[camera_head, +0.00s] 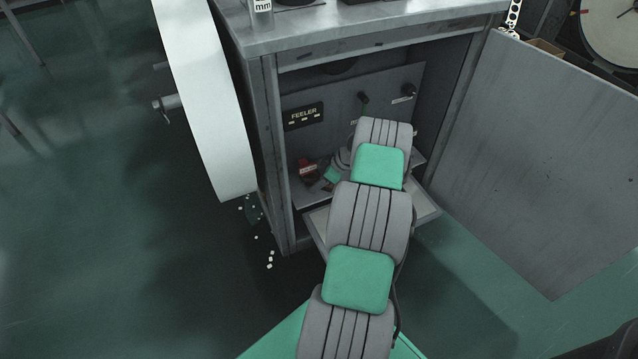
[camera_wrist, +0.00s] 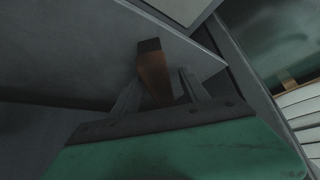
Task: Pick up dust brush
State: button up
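In the wrist view a brown wooden piece with a dark end, seemingly the dust brush's handle (camera_wrist: 155,77), stands between the two fingers of my gripper (camera_wrist: 161,75). It reaches past the fingertips. The left finger is close to it, and a narrow gap shows at the right finger, so my gripper looks open around it. The rest of the brush and any bristles are not visible.
The open cabinet door (camera_head: 545,160) stands at the right. A large white curved panel (camera_head: 207,95) is at the left. Small white bits (camera_head: 270,262) lie on the floor.

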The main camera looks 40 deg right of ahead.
grip_shut()
dwell(0.3)
jog(key=shift+r, duration=0.15)
jog(key=s+d+p, duration=0.1)
jog(key=s+d, duration=0.3)
jog(key=s, duration=0.4)
jog(key=s+d+p, duration=0.1)
jog(key=s+d, duration=0.3)
jog(key=s, duration=0.4)
jog(key=shift+d, duration=0.3)
jog(key=c, duration=0.7)
grip_release()
grip_shut()
